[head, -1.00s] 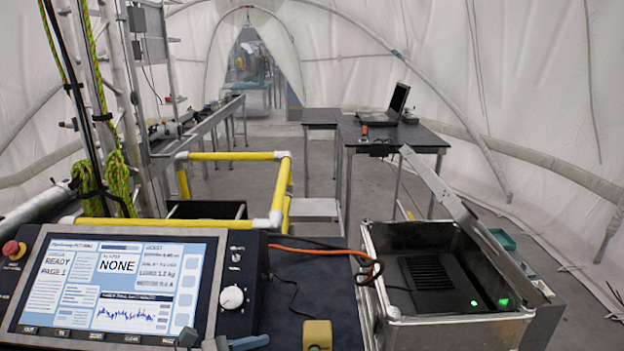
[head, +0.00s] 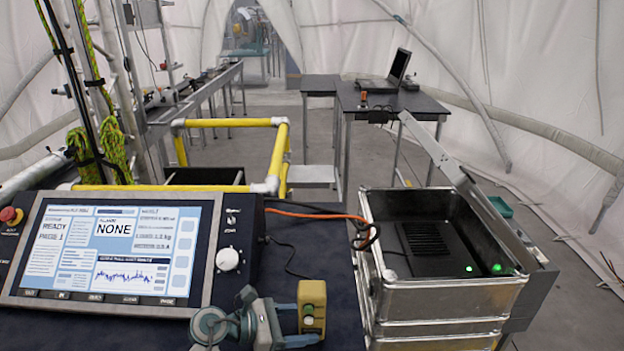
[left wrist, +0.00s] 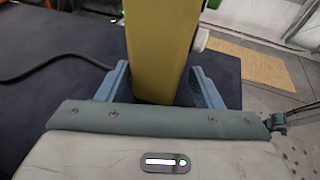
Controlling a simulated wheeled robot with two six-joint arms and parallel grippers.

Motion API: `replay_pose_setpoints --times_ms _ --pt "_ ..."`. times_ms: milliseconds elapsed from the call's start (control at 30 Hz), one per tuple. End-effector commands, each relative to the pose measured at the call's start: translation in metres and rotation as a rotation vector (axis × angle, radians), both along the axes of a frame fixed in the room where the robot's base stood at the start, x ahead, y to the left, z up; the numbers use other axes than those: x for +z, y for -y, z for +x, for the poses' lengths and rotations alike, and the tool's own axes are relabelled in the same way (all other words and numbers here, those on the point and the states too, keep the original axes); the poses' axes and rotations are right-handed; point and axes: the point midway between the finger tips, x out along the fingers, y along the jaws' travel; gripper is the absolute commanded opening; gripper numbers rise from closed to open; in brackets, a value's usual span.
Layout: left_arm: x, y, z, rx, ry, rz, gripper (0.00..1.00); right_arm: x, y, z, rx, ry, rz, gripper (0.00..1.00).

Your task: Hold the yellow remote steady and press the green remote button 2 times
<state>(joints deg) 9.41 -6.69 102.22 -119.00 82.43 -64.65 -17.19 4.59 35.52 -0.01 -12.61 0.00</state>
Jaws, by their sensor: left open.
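The yellow remote (head: 312,291) stands upright on the dark table top, right of the control panel. A small green spot (head: 308,309) shows on its front face. In the left wrist view the remote (left wrist: 162,50) fills the space between my left fingers (left wrist: 160,88). A pale round knob (left wrist: 201,40) sticks out from its right side. My left gripper (head: 290,324) comes from the lower left in the head view. It is open, with one blue finger on each side of the remote. Whether a finger touches it I cannot tell. My right gripper is not in view.
A control panel with a screen (head: 110,247) stands left of the remote. A metal case (head: 440,290) with a dark device and green lights stands to the right. An orange cable (head: 310,214) and a black cable lie behind.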

Motion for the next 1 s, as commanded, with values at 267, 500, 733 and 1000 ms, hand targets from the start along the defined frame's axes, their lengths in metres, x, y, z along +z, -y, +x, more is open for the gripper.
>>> replay_pose_setpoints --times_ms 267,500,733,1000 --pt "-0.005 0.014 0.004 -0.001 -0.001 0.0 0.6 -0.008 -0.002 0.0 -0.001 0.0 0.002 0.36" --pt "-0.005 0.015 0.005 -0.001 -0.001 0.0 0.6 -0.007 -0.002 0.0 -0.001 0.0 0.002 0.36" --pt "-0.005 0.015 0.005 0.0 -0.001 0.0 0.21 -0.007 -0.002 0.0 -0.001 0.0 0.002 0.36" --pt "-0.005 0.015 0.005 0.0 -0.001 0.0 0.13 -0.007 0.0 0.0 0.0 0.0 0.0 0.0"
